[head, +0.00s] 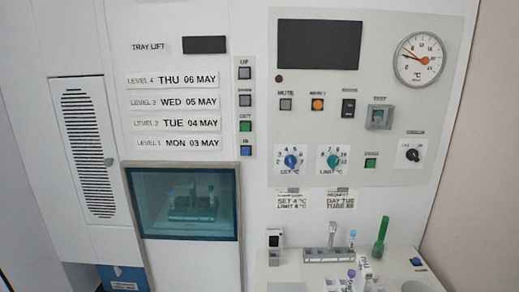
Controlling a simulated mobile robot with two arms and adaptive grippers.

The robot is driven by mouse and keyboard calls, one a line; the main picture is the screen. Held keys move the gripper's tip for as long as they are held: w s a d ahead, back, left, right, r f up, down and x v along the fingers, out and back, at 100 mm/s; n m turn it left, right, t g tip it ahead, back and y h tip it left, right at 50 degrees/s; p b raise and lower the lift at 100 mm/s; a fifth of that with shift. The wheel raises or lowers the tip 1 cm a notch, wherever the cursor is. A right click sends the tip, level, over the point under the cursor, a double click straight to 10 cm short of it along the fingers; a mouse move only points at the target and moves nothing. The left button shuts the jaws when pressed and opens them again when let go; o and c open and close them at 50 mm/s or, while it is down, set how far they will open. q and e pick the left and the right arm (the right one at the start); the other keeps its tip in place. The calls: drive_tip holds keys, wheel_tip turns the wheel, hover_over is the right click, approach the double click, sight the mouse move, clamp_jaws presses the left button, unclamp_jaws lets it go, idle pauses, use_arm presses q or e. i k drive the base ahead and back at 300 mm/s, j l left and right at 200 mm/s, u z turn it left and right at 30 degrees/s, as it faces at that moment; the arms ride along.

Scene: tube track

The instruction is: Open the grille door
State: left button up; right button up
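The grille door (88,148) is a tall, narrow white door at the left of the machine front. It has a dark field of short horizontal slots and a small round knob (108,161) on its right side. The door looks shut, flush in its frame. Neither of my grippers shows in the head view.
Right of the door are a tray lift window (187,232) with a rack inside, level labels and a control panel (368,100) with buttons, knobs and a gauge. A ledge at lower right carries a grey rack (320,255), a green tube (381,236) and other small items.

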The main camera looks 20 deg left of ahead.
sight(81, 104)
drive_tip(key=u, duration=1.75)
